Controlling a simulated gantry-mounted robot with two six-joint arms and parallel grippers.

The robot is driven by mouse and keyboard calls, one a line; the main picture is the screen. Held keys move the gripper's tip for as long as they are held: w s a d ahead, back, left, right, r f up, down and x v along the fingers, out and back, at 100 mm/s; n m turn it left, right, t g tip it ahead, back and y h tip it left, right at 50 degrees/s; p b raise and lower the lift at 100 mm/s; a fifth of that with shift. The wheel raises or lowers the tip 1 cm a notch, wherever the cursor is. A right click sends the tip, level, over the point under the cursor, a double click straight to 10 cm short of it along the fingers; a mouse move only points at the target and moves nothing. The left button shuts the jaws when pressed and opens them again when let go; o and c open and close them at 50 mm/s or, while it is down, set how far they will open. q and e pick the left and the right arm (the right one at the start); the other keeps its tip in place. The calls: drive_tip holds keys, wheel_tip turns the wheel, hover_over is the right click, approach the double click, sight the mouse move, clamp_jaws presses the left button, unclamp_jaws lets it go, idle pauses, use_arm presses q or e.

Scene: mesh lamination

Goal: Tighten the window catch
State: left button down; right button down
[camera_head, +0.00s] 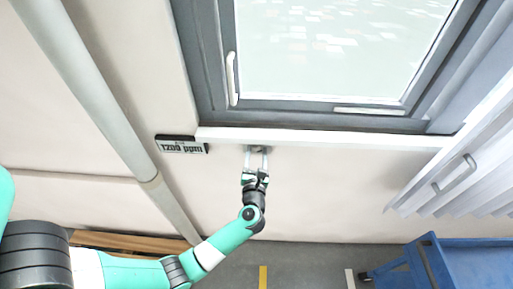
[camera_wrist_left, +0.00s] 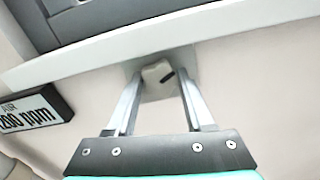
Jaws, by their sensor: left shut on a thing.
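The window catch is a small pale knob on a grey plate just under the window sill; the knob (camera_wrist_left: 157,72) shows in the left wrist view with a dark mark on its right side. In the head view it is small and partly hidden by my gripper. My left gripper (camera_head: 257,151) reaches up from below to the underside of the sill. Its two fingers are on either side of the knob and it is shut on it. My right gripper is not in view.
The white sill (camera_head: 330,138) runs above the gripper, below the grey-framed window (camera_head: 204,55) with its white handle (camera_head: 231,78). An air display (camera_head: 180,145) reading 1200 ppm is to the left. A pale pipe (camera_head: 95,95), white blinds (camera_head: 460,160) and blue cart (camera_head: 470,265) flank the clear wall.

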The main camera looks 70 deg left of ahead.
use_arm(q)
drive_tip(key=m+p, duration=0.2)
drive_tip(key=m, duration=0.1)
drive_tip(key=shift+r, duration=0.2)
drive_tip(key=shift+f+m+p, duration=0.1)
drive_tip(key=shift+m+p, duration=0.65)
drive_tip(key=shift+m, duration=0.25)
drive_tip(key=shift+c, duration=1.4)
unclamp_jaws()
drive_tip(key=shift+f, duration=0.1)
drive_tip(key=v, duration=1.1)
drive_tip(key=shift+d+p, duration=0.25)
drive_tip(key=shift+p, duration=0.1)
